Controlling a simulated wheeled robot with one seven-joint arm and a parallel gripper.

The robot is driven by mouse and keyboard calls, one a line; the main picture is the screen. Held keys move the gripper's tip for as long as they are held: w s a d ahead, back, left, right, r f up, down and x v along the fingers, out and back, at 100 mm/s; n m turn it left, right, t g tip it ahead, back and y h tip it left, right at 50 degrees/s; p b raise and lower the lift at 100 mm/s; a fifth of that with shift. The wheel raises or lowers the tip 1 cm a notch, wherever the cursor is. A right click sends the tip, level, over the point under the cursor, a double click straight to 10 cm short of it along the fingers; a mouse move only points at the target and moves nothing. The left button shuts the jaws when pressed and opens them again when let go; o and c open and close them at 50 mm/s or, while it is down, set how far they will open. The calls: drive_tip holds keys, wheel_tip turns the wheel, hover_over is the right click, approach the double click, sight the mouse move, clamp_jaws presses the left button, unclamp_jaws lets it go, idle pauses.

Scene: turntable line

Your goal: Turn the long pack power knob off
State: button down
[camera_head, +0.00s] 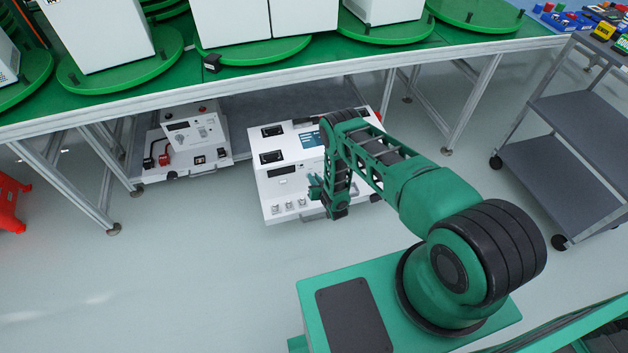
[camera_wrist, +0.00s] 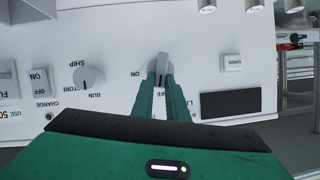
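A white powered unit (camera_head: 290,185) sits under the front edge of the long table, with a dark screen and several knobs on its front. In the wrist view, which shows the panel upside down, a grey knob (camera_wrist: 162,63) stands between my fingertips, its grip bar upright in the picture. "ON" shows to its left; my fingers hide other lettering, so I cannot read a name for it. My gripper (camera_wrist: 161,78) is closed to a narrow gap that the grip bar fills. In the head view my gripper (camera_head: 315,188) is at the unit's front face.
Left of the gripped knob are a ship/run knob (camera_wrist: 88,78) and a charge switch (camera_wrist: 42,80). A small button (camera_wrist: 232,62) and a dark window (camera_wrist: 230,103) are to the right. A second unit (camera_head: 190,135) stands left; a grey cart (camera_head: 570,170) stands right.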

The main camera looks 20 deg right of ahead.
drive_tip(key=shift+a+n+h, duration=0.25)
drive_tip(key=shift+n+h, duration=0.35)
drive_tip(key=shift+n, duration=0.4)
drive_tip(key=shift+s, duration=0.1)
drive_tip(key=c, duration=1.7)
unclamp_jaws()
drive_tip(key=shift+c, duration=0.2)
drive_tip(key=v, duration=1)
drive_tip(key=shift+s, duration=0.25)
drive_tip(key=shift+w+a+r, duration=0.1)
drive_tip(key=shift+r, duration=0.15)
